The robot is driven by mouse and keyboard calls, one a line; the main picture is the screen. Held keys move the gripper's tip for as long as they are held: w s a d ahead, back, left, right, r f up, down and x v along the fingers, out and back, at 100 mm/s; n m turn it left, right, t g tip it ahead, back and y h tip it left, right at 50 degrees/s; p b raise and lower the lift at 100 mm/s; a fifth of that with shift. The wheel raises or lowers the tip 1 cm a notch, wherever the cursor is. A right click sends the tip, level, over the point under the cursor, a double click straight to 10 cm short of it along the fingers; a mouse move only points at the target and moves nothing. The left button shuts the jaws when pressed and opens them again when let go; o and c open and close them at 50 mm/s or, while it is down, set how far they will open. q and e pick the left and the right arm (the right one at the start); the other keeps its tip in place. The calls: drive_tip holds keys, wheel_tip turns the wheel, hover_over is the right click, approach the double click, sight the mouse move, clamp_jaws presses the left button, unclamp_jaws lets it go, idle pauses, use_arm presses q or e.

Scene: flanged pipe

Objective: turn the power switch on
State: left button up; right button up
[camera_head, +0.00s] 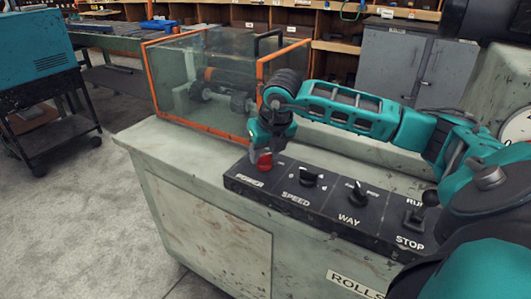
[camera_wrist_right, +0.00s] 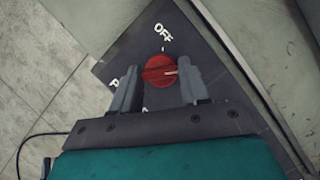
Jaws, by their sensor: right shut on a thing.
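The power switch is a round red knob (camera_head: 264,161) at the left end of a black control panel (camera_head: 330,204) on the machine's top, by the POWER label. In the right wrist view the red knob (camera_wrist_right: 160,70) sits between the two fingers, below the OFF mark. A pale pointer line on it points to the right in that view, away from OFF. My right gripper (camera_head: 263,150) reaches down over the knob from the right, and in the wrist view (camera_wrist_right: 158,76) its fingers are shut on the knob's sides. My left gripper is not in view.
The panel also has a SPEED knob (camera_head: 308,177), a WAY knob (camera_head: 357,192) and a RUN/STOP lever (camera_head: 416,215). A clear guard box with orange edges (camera_head: 205,118) stands behind the gripper. A teal cart (camera_head: 40,60) is at far left; open floor lies left of the machine.

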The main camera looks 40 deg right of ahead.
drive_tip(key=shift+m+h, duration=0.4)
drive_tip(key=shift+m, duration=0.7)
drive_tip(key=o, duration=1.1)
drive_tip(key=shift+c, duration=0.2)
drive_tip(key=shift+r, duration=0.1)
